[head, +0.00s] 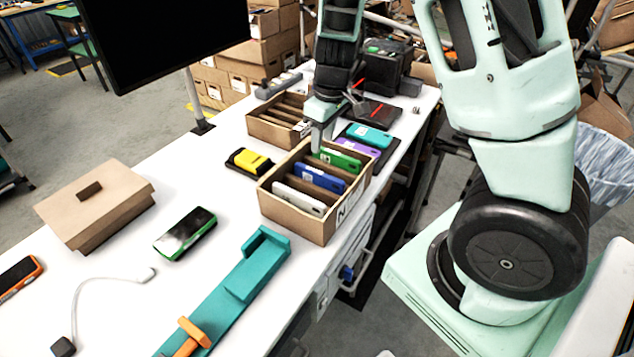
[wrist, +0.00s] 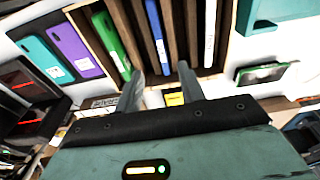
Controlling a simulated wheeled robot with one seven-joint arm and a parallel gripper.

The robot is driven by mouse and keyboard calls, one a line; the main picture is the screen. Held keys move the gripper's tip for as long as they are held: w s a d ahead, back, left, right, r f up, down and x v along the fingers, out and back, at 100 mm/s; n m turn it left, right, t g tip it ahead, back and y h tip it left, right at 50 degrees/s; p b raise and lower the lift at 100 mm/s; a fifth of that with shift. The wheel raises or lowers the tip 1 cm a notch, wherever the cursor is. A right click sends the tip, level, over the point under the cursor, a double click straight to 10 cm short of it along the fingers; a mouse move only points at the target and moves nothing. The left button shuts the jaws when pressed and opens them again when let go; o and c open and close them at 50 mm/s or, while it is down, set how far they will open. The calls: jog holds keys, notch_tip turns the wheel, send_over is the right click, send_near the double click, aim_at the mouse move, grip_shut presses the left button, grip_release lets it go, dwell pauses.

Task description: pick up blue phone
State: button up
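The blue phone (head: 320,179) stands in a slot of a cardboard carton (head: 298,228), between a white phone (head: 300,199) and a green phone (head: 341,160). My gripper (head: 317,146) is over the back part of this carton, near the green and blue phones. In the wrist view my gripper (wrist: 161,70) is open, with its two fingers apart and nothing held. There the blue phone (wrist: 157,34) lies ahead, lined up with the gap between the fingertips. The green phone (wrist: 110,44) is on its left and the white phone (wrist: 210,32) on its right.
Teal (head: 369,135) and purple (head: 358,147) phones lie behind the carton. A second carton (head: 275,131) stands behind left. A yellow device (head: 250,160), a green-edged phone (head: 185,232) and a teal stand (head: 240,285) are on the white table. A monitor (head: 165,35) stands at left.

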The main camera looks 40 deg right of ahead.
send_over(319, 172)
notch_tip(319, 172, down, 5)
jog(key=shift+s+d+f, duration=0.1)
jog(key=shift+s+d, duration=0.05)
jog(key=shift+f, duration=2.7)
grip_shut()
